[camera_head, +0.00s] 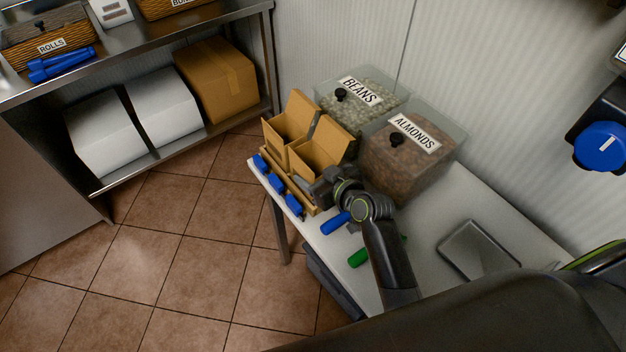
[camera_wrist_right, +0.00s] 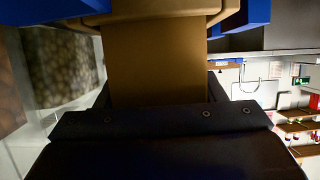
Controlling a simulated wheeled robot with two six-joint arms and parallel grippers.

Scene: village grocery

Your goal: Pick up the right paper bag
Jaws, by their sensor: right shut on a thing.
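Two open brown paper bags stand at the table's left end: the left paper bag (camera_head: 286,127) and the right paper bag (camera_head: 326,147), nearer to me. My right gripper (camera_head: 318,187) is at the near side of the right paper bag and shut on it; the gripper covers the bag's lower part. In the right wrist view a brown surface of the bag (camera_wrist_right: 155,62) fills the middle, close in front of the gripper. Whether the bag's base touches the table is hidden. My left gripper is not in view.
Bins of beans (camera_head: 365,112) and almonds (camera_head: 410,165) stand right behind the bags. A wooden rack with blue-ended items (camera_head: 276,183) lies along the table's left edge. Blue (camera_head: 335,223) and green (camera_head: 358,258) handles lie beside my arm. A metal tray (camera_head: 478,252) sits at right.

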